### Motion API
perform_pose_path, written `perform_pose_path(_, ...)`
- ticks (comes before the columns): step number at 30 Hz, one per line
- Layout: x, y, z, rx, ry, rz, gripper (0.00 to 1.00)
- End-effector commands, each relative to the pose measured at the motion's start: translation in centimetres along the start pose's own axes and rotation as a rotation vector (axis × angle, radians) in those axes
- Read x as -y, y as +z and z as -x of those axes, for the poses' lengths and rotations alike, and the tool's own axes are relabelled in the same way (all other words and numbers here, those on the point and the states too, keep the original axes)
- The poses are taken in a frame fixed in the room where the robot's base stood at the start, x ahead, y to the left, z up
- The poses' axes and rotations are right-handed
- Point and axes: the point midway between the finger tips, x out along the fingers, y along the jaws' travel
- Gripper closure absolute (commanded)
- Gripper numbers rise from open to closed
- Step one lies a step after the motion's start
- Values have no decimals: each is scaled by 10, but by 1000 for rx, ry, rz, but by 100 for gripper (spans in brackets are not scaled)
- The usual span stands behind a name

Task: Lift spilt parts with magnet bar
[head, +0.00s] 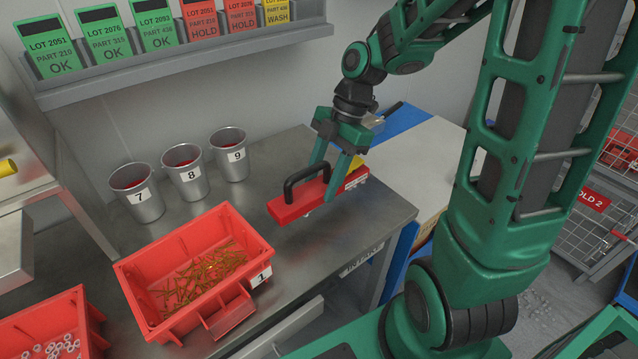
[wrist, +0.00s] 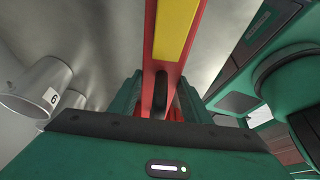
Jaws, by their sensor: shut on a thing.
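My gripper (head: 322,182) is shut on the red magnet bar (head: 288,210) and holds it over the steel bench, to the right of the red bin. The bar has a black arched handle (head: 299,180) and a yellow patch behind the fingers. Small pale bits show along its lower right edge, but they are too small to name. In the wrist view the red bar with its yellow strip (wrist: 175,30) runs away between the fingers (wrist: 160,98). No loose parts show clearly on the bench; the bar and arm hide some of it.
A red bin 1 (head: 178,250) holds many thin orange-brown parts. Metal cups 7 (head: 146,207), 8 (head: 187,176) and 9 (head: 231,158) stand behind it. A red bin of rings (head: 78,310) is at lower left. The card rack (head: 190,55) hangs above.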

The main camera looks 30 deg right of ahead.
Motion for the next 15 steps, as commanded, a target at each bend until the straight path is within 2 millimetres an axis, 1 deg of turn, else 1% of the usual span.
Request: perform_pose_path(15, 0, -10, 23, 0, 2, 1, 100)
